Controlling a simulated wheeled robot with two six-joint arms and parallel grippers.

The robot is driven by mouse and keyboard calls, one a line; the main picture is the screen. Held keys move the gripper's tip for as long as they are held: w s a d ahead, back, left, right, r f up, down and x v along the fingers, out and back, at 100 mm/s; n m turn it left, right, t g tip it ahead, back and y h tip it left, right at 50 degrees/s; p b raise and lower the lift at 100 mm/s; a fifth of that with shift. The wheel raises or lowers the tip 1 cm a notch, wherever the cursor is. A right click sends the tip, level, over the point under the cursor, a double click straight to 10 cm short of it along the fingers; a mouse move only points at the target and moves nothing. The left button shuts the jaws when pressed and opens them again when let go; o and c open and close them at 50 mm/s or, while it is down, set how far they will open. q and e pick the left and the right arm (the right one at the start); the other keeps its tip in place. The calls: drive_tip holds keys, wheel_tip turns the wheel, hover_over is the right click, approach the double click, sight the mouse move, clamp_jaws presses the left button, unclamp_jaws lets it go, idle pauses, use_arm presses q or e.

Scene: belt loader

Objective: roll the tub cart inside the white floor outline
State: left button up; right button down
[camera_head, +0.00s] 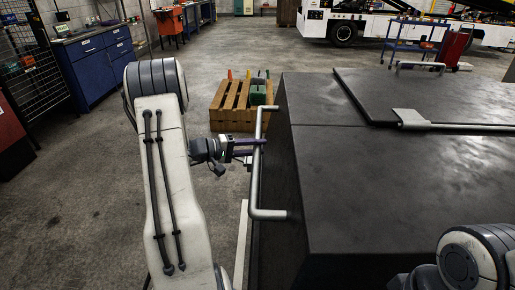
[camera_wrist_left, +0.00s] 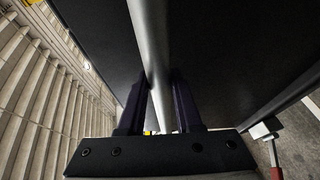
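The tub cart (camera_head: 400,170) is a large dark box with a lid, filling the right of the head view. A grey bar handle (camera_head: 254,185) stands out from its left side. My left gripper (camera_head: 257,147) is at this handle. In the left wrist view the handle bar (camera_wrist_left: 150,35) runs between the two dark fingers, which close against it on both sides. A strip of the white floor outline (camera_head: 242,245) shows beside the cart's near left side; the rest of it is hidden. My right arm shows at the lower right, but its fingers are out of view.
A wooden pallet crate (camera_head: 228,120) with small coloured items stands just beyond the cart's left side. Blue cabinets (camera_head: 95,65) line the left wall. A blue trolley (camera_head: 410,40) and a white vehicle (camera_head: 345,25) are at the back. The floor at left centre is open.

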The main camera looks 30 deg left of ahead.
use_arm(q)
drive_tip(key=o, duration=0.4)
drive_tip(key=shift+w+d, duration=0.1)
drive_tip(key=shift+w, duration=0.05)
drive_tip(key=shift+c, duration=0.2)
drive_tip(key=v, duration=1)
drive_tip(key=shift+s+b, duration=0.25)
drive_tip(key=shift+b, duration=0.2)
